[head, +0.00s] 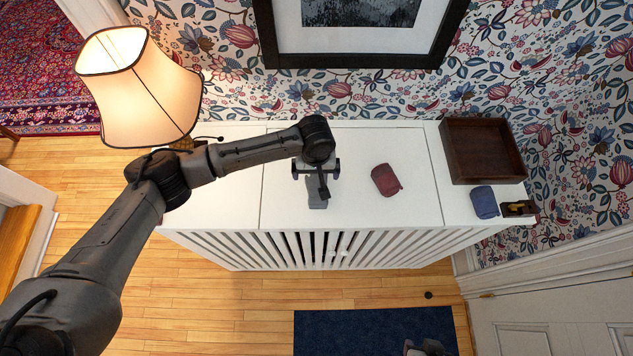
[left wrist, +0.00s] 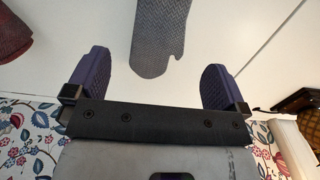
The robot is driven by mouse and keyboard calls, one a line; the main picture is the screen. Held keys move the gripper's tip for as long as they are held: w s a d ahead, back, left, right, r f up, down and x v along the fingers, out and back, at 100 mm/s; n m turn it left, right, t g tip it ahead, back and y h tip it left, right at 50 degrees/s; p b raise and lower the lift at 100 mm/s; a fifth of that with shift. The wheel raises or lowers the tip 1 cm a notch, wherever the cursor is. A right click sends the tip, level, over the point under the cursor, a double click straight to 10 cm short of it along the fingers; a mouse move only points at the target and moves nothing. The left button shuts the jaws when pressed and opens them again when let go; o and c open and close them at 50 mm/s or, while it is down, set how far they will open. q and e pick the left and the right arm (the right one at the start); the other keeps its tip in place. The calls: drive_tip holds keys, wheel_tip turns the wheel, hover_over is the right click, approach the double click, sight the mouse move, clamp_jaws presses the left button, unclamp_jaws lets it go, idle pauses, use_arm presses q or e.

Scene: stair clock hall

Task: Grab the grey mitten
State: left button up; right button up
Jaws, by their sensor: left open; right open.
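The grey mitten (head: 317,198) lies on the white cabinet top, partly hidden under my left gripper (head: 316,170) in the head view. My left gripper is open and empty above the mitten's wall-side end. In the left wrist view, the mitten (left wrist: 160,35) shows at the top, roughly in line with the gap between the two spread fingers (left wrist: 155,82); it is not gripped. A dark red mitten (head: 386,180) and a blue mitten (head: 484,202) lie further right. My right gripper (head: 427,347) shows only partly at the bottom edge, over the dark blue mat, away from the cabinet.
The white cabinet top (head: 350,146) is clear around the grey mitten. A lit lamp (head: 138,85) stands at its left end, close to my left arm. A brown wooden tray (head: 482,152) and a small dark wooden box (head: 518,209) are at its right end. The papered wall is behind.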

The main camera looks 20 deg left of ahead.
sight(316, 181)
use_arm(q)
drive_tip(key=shift+d+f, duration=0.1)
drive_tip(key=shift+f, duration=2.95)
drive_tip(key=shift+c, duration=0.4)
drive_tip(key=c, duration=0.9)
